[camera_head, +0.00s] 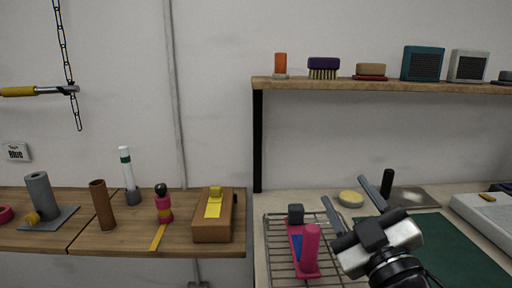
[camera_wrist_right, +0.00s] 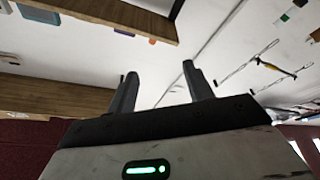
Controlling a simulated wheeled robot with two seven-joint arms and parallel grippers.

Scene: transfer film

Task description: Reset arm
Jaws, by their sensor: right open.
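My right gripper (camera_head: 351,202) is in the head view at the lower right, above the counter. Its two dark fingers are spread apart with nothing between them. In the right wrist view the fingers (camera_wrist_right: 158,88) also stand apart and empty, with the wall and shelf beyond them. A pink and blue tool (camera_head: 305,250) with a dark block at its end lies on a wire rack, left of the gripper and apart from it. My left gripper does not show in either view.
A wire rack (camera_head: 275,258) and a dark green mat (camera_head: 455,245) lie on the counter. A shelf (camera_head: 390,86) with brushes and boxes hangs above. A wooden table (camera_head: 130,236) at left bears a brown box (camera_head: 212,230) and several upright items. A chain (camera_head: 63,40) hangs at the upper left.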

